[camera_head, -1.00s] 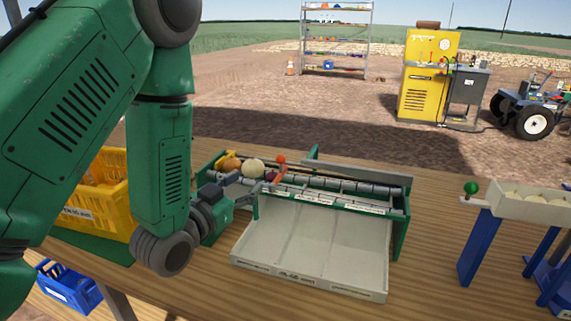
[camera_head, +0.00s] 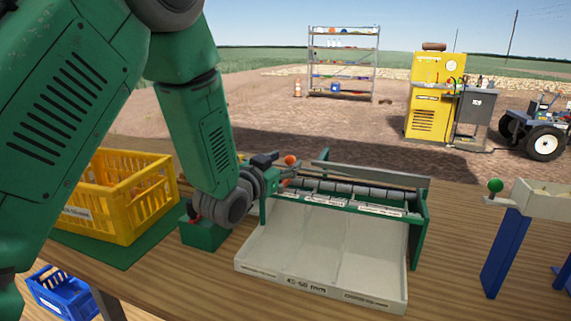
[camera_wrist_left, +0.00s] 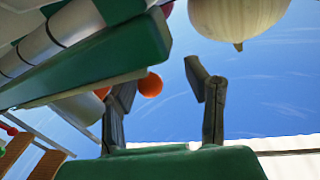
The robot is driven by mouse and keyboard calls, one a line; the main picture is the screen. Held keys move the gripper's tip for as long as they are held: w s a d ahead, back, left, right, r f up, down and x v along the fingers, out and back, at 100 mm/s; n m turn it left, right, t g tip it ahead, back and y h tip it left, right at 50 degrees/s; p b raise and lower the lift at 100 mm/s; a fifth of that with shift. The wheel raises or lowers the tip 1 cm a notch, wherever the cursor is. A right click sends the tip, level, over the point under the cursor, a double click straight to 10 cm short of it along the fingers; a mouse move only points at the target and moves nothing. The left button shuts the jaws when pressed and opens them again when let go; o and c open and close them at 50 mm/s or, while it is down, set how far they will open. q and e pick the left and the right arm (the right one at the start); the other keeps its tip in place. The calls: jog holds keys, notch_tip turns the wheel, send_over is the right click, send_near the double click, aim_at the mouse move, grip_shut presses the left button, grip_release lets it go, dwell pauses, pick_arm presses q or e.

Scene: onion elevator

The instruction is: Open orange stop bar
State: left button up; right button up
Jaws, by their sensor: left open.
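The orange ball knob of the stop bar (camera_head: 291,160) shows at the left end of the green-framed roller sorter (camera_head: 418,232), just beyond my left gripper (camera_head: 283,175). The bar's arm is mostly hidden by the gripper. In the left wrist view the orange knob (camera_wrist_left: 151,85) appears between the two open fingers of my left gripper (camera_wrist_left: 165,84), closer to the left finger. Nothing is held, and I cannot tell whether a finger touches the knob or bar. A pale onion (camera_wrist_left: 238,14) hangs into the top of the wrist view. My right gripper is not seen.
The sorter's grey sectioned tray (camera_head: 322,286) slopes toward me. The wooden table (camera_head: 455,225) is clear between sorter and stand.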

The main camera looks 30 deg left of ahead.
pick_arm(q)
jog(key=shift+w+d+r, duration=0.15)
jog(key=shift+w+d, duration=0.4)
jog(key=shift+d, duration=0.55)
jog(key=shift+a, duration=0.45)
jog(key=c, duration=0.9)
jog(key=shift+s+a, duration=0.1)
jog(key=shift+a, duration=0.2)
grip_shut()
jog(key=shift+d, duration=0.2)
jog(key=shift+d+f+m+h, duration=0.2)
jog(key=shift+d+m+h, duration=0.2)
jog(key=shift+m+h, duration=0.55)
jog(key=o, duration=0.8)
grip_release()
jog(key=shift+o, duration=0.5)
